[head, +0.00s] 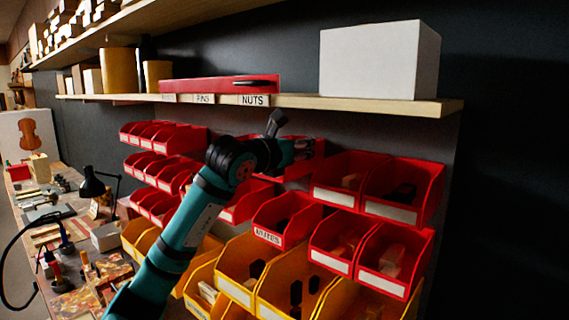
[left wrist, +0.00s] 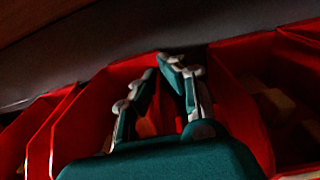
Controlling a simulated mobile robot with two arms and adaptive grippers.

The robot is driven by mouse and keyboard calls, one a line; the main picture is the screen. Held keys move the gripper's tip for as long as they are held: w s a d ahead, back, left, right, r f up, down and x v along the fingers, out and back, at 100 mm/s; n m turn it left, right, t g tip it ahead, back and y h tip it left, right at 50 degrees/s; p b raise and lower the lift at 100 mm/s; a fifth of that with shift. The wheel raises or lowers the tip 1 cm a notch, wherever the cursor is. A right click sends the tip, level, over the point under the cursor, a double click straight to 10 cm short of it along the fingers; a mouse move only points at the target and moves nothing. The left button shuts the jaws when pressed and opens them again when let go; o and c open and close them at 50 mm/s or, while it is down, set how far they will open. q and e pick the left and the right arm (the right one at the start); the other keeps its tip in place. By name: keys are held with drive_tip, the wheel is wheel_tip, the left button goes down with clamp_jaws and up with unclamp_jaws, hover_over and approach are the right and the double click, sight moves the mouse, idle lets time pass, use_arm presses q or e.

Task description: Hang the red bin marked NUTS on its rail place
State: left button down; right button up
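A white label reading NUTS (head: 253,100) shows at the front edge of the upper shelf, below a long red shape (head: 215,86) with a dark slot. I cannot tell if that shape is one bin or several. My left gripper (head: 288,146) is below this shelf, among the red bins in the upper row. In the left wrist view its fingers (left wrist: 161,64) lean together, tips close, over a red bin (left wrist: 88,120) with red showing between them. I cannot tell whether they pinch its wall. The arm hides part of the row. My right gripper is not in view.
A white box (head: 372,62) stands on the shelf (head: 300,101) at right. Red bins (head: 343,178) hang right of my gripper; a red bin with a blurred label (head: 283,220) hangs below. Yellow bins (head: 238,290) fill the lowest row. A cluttered bench with a black lamp (head: 92,184) stands left.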

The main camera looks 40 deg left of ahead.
use_arm(q)
drive_tip(key=shift+w, duration=0.25)
drive_tip(key=shift+f+b, duration=0.9)
drive_tip(key=shift+f, duration=0.05)
idle(0.6)
drive_tip(key=c, duration=1.4)
unclamp_jaws()
drive_tip(key=s, duration=1.2)
drive_tip(key=shift+a+r, duration=0.25)
drive_tip(key=shift+r, duration=0.15)
